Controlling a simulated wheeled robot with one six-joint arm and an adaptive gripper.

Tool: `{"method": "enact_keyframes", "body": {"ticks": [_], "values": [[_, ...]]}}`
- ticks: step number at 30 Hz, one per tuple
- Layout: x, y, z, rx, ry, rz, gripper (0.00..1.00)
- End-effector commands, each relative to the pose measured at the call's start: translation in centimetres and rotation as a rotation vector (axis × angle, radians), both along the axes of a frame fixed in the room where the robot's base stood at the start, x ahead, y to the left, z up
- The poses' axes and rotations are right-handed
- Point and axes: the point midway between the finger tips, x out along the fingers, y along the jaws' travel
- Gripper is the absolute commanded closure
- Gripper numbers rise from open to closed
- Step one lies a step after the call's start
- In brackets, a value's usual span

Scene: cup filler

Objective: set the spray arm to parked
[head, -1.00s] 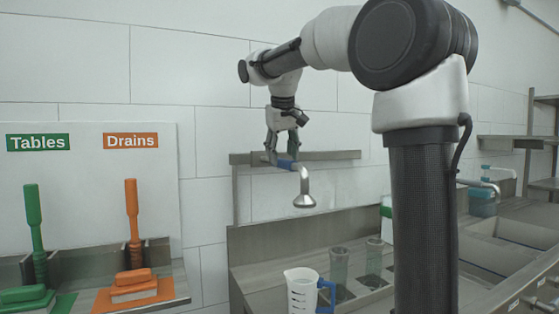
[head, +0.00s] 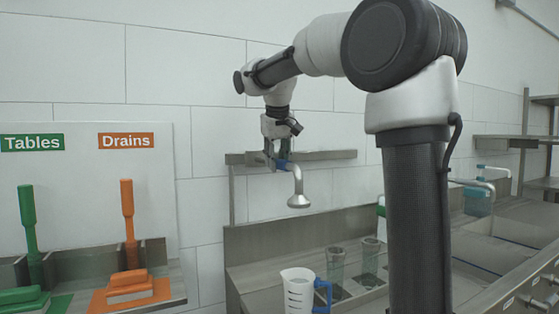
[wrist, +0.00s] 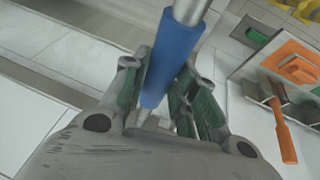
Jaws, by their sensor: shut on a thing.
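The spray arm (head: 298,186) is a grey metal pipe that bends down to a spray head (head: 299,201) above the steel sink area. Its blue grip sleeve (wrist: 174,55) lies between my fingers in the wrist view. My gripper (head: 278,164) is shut on that blue sleeve, just in front of the steel rail on the wall. In the wrist view my gripper (wrist: 165,105) has a green-padded finger on each side of the sleeve. The fingers partly hide the sleeve in the head view.
A white jug with a blue handle (head: 298,291) stands below the spray head. Two clear cups (head: 336,262) stand behind it to the right. A wall rail (head: 325,155) runs behind my gripper.

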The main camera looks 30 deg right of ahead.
Motion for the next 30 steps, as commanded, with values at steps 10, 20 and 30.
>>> {"method": "enact_keyframes", "body": {"ticks": [10, 20, 30], "values": [[0.0, 5.8, 0.0, 0.002, 0.000, 0.004, 1.00], [0.0, 6.0, 0.0, 0.005, 0.000, 0.003, 0.66], [0.0, 5.9, 0.0, 0.002, 0.000, 0.002, 0.51]]}}
